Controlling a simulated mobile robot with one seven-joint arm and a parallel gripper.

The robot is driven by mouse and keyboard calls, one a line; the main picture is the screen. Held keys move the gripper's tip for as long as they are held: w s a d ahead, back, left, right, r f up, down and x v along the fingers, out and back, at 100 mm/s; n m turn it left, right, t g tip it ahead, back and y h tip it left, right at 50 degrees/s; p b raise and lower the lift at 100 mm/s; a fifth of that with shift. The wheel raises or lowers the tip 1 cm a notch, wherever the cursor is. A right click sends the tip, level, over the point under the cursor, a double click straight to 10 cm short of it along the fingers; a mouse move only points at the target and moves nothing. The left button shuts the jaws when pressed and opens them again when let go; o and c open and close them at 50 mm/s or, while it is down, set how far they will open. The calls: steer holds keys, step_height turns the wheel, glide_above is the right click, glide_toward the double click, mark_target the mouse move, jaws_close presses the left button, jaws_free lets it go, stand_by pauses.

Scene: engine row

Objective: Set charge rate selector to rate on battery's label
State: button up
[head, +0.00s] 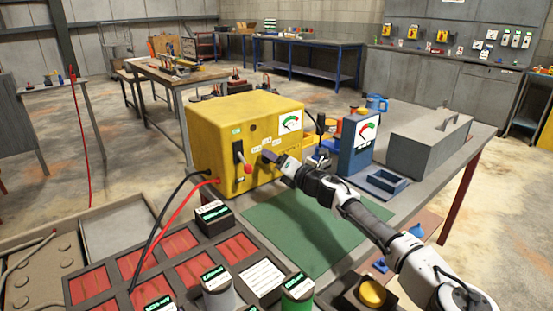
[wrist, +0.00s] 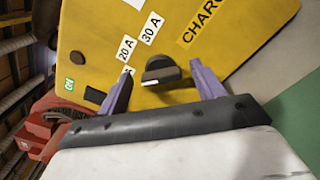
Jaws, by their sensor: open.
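The yellow charger (head: 225,125) stands on the bench, with a gauge on its front. In the wrist view, its panel (wrist: 105,45) fills the top and shows a dark selector knob (wrist: 162,70) near labels reading "20 A" and "30 A"; a lower label is partly hidden. My gripper (wrist: 162,84) is open, its purple fingers on either side of the knob; I cannot tell whether they touch it. In the head view, my gripper (head: 276,160) is at the charger's front and covers the knob. A white label (head: 262,280) lies on the dark battery tray; its text is too small to read.
Black and red cables (head: 195,203) run from the charger to the red-panelled tray (head: 88,285). A blue meter (head: 358,145) and a grey toolbox (head: 430,140) stand right. The green mat (head: 300,235) is clear.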

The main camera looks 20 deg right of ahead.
steer(key=shift+w+a, duration=0.1)
steer(key=shift+w, duration=0.1)
steer(key=c, duration=1)
steer(key=shift+m+p, duration=0.3)
steer(key=shift+p, duration=0.05)
steer(key=shift+f+m+p, duration=0.2)
steer(key=shift+m+p, duration=3.2)
steer(key=shift+m, duration=0.9)
steer(key=shift+f+m+p, duration=0.15)
steer(key=shift+m+p, duration=3.25)
steer(key=shift+m, duration=0.9)
steer(key=shift+f, duration=0.1)
